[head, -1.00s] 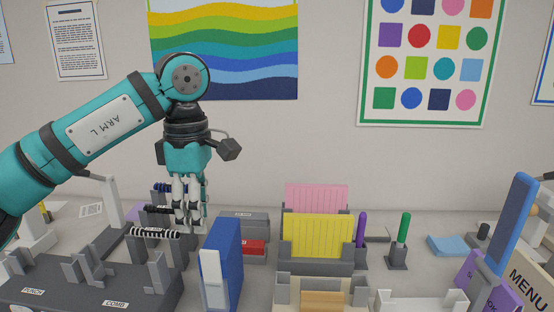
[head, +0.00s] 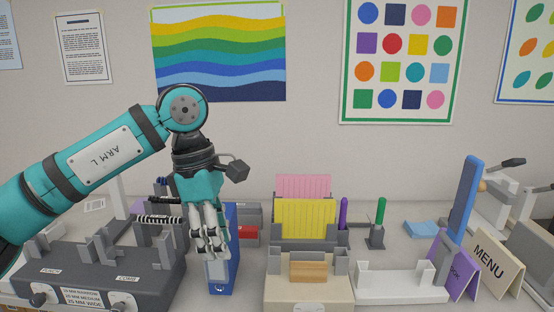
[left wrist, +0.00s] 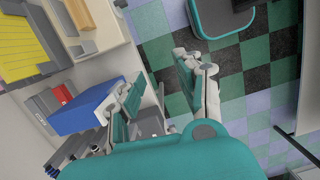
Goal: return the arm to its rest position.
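My left arm (head: 95,150) comes in from the left, bent at a round joint, with its gripper hanging down. My left gripper (head: 210,245) is in front of the blue binder (head: 222,275) in the head view and hides part of it. In the left wrist view the fingers of the gripper (left wrist: 160,85) are spread apart with nothing between them, over the checkered floor. The blue binder (left wrist: 85,105) shows there to the left of the fingers. My right gripper is in neither view.
A dark comb-binding machine (head: 90,270) stands at the left. Yellow folders (head: 305,218) stand in a rack mid-table, behind a beige tray (head: 305,290). A purple stand and a MENU card (head: 492,262) are at the right.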

